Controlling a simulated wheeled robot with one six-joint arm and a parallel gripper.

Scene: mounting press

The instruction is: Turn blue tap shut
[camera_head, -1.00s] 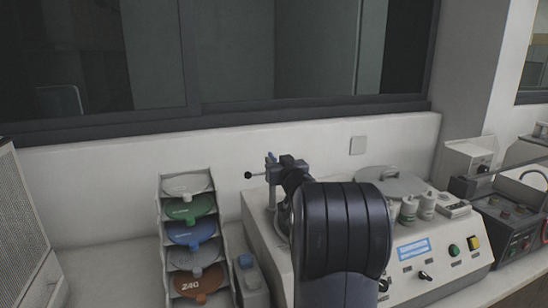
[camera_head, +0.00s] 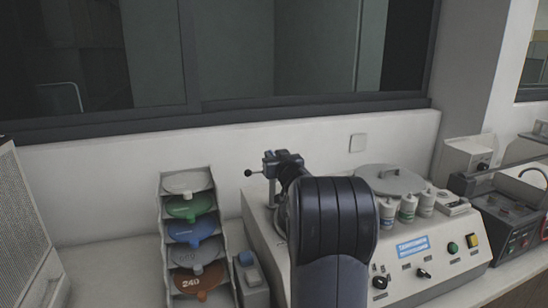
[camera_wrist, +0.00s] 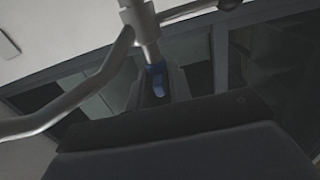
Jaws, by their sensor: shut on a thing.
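The blue tap (camera_wrist: 158,80) shows in the wrist view as a small blue lever below a pale metal pipe (camera_wrist: 145,35). My gripper (camera_wrist: 160,92) has its dark jaws around the tap, shut on it. In the head view my gripper (camera_head: 284,162) is beside a metal post with a black ball knob (camera_head: 248,173), at the back left of the grey machine (camera_head: 262,225). The tap cannot be made out clearly there, and my dark arm hides much of that area.
A wall and window are close behind.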

